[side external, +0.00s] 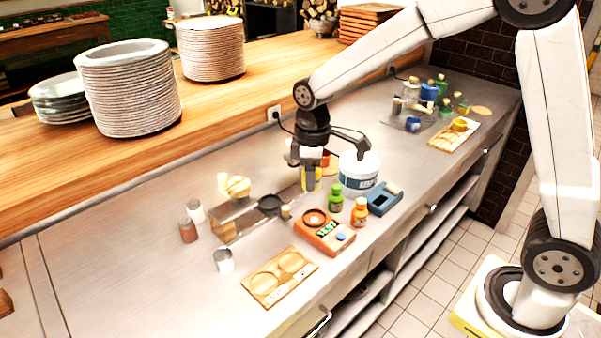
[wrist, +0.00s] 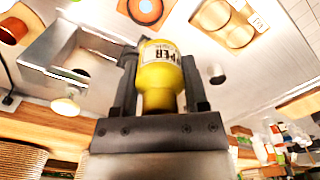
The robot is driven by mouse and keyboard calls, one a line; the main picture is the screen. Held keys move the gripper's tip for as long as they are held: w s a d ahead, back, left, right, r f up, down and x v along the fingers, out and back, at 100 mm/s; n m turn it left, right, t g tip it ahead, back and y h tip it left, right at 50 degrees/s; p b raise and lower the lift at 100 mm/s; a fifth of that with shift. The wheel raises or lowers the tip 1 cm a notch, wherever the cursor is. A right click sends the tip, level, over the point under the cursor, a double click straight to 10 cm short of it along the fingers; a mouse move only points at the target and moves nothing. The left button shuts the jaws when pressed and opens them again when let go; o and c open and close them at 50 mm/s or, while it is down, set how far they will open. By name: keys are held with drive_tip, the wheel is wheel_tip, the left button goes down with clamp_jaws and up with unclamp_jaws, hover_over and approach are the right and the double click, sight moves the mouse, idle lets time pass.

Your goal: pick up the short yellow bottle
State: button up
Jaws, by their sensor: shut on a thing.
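The short yellow bottle (wrist: 162,68) is between the two dark fingers of my gripper (wrist: 158,80) in the wrist view, with part of a dark-lettered label showing. The fingers are shut on its sides. In the side view the yellow bottle (side external: 311,181) hangs below my gripper (side external: 307,168), upright or nearly so, left of a white tub. I cannot tell whether its base touches the counter.
The white tub (side external: 358,176) with a blue label stands close on the right. A green bottle (side external: 335,200), an orange bottle (side external: 360,212), an orange scale (side external: 324,233) and a blue device (side external: 383,198) stand in front. A metal tray (side external: 232,229) lies left; plate stacks (side external: 128,88) stand behind.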

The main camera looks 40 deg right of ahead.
drive_tip(key=shift+s+r, duration=0.1)
drive_tip(key=shift+s, duration=0.2)
idle(0.5)
